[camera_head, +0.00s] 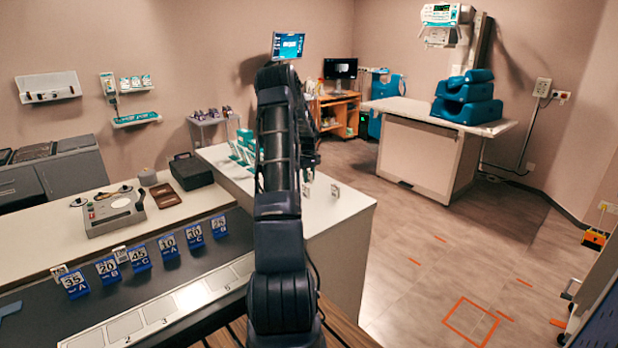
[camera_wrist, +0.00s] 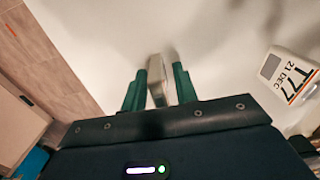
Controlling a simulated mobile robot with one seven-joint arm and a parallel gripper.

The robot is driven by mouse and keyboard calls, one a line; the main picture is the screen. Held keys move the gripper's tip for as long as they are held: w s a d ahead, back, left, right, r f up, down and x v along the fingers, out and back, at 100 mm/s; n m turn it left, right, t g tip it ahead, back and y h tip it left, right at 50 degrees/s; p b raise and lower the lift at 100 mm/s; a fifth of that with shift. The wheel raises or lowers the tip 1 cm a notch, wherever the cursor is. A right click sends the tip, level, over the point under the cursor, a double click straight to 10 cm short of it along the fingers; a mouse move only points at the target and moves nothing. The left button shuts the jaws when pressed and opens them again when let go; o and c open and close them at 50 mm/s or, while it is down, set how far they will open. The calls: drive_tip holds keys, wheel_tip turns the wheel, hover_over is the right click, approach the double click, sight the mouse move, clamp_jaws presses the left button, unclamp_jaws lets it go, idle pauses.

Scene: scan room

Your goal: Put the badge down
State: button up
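In the wrist view, my gripper (camera_wrist: 160,85) has its two green fingers on either side of a pale badge (camera_wrist: 157,78). The badge is seen nearly edge-on, so its face cannot be read. It fills the narrow space between the fingers, which look shut on it. The white counter top lies just beyond; whether the badge touches it cannot be told. In the head view, my arm hides most of the gripper. A small pale badge shows (camera_head: 307,190) just right of the arm, over the white counter (camera_head: 345,207).
Another badge (camera_wrist: 291,75), marked T77 21 DEC, stands to the right in the wrist view; one also shows (camera_head: 335,190) near the counter's right end. Teal items (camera_head: 243,147) stand left of my arm. Blue number tags (camera_head: 139,258) line the dark bench. Floor is open at right.

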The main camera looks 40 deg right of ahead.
sight(309, 171)
drive_tip(key=shift+r, duration=0.1)
wheel_tip(309, 171, up, 12)
drive_tip(key=shift+f, duration=0.1)
drive_tip(key=shift+a+r, duration=0.15)
drive_tip(key=shift+r, duration=0.15)
drive_tip(key=s+a+r+t, duration=0.1)
drive_tip(key=a+r, duration=0.4)
drive_tip(key=a, duration=0.3)
drive_tip(key=s+a+r, duration=0.2)
drive_tip(key=a+r, duration=0.4)
drive_tip(key=a, duration=0.3)
drive_tip(key=s+a+r+t, duration=0.1)
drive_tip(key=a+r, duration=0.4)
drive_tip(key=a, duration=0.3)
drive_tip(key=s+a+r, duration=0.2)
drive_tip(key=s+a, duration=0.3)
drive_tip(key=a, duration=0.3)
drive_tip(key=s+a+r, duration=0.3)
drive_tip(key=s+a, duration=0.2)
drive_tip(key=a, duration=0.3)
drive_tip(key=s+a+f+t, duration=0.1)
drive_tip(key=s+a+f, duration=0.1)
drive_tip(key=s+a, duration=0.5)
drive_tip(key=s+a+f+t, duration=0.1)
drive_tip(key=s+a+f, duration=0.1)
drive_tip(key=s+a, duration=0.5)
drive_tip(key=s, duration=0.6)
drive_tip(key=shift+s+a+f+t, duration=0.3)
drive_tip(key=shift+a+f, duration=0.1)
